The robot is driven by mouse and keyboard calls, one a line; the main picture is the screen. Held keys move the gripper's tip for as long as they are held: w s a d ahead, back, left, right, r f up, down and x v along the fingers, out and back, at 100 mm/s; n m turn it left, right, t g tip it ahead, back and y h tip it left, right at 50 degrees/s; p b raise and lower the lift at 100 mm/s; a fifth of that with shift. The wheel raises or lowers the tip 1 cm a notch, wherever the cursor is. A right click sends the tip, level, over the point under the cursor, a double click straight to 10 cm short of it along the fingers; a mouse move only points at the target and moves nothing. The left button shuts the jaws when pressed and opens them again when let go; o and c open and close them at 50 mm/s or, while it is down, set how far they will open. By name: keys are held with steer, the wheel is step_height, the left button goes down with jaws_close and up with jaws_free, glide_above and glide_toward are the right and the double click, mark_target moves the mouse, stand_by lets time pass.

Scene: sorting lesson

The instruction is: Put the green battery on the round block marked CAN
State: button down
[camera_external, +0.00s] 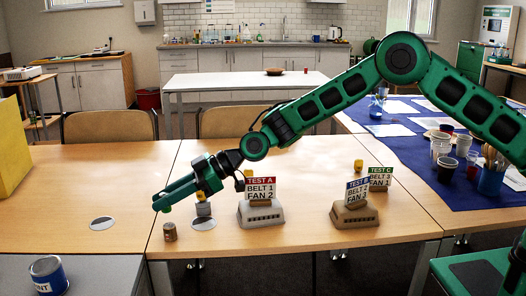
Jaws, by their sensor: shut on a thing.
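My gripper (160,203) reaches down to the left above the front of the wooden table. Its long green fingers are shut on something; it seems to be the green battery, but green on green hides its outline. A small round brown block (170,231) stands upright just below and right of the fingertips, apart from them. A grey block (204,209) with a yellow piece (200,196) on it stands behind the fingers, at a silver disc (204,224). I cannot read CAN on either block.
Signs marked TEST A (259,190), TEST B (357,191) and TEST C (380,179) stand to the right. A bare silver disc (102,223) lies to the left. A blue paint can (48,275) is at front left. The left table (60,190) is mostly clear.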

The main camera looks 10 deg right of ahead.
mark_target(168, 211)
steer(key=shift+w+f, duration=0.1)
steer(key=shift+f, duration=2)
steer(key=shift+f, duration=0.1)
steer(key=c, duration=1.6)
jaws_free()
steer(key=v, duration=0.7)
steer(key=shift+d+r, duration=0.2)
steer(key=shift+d, duration=0.05)
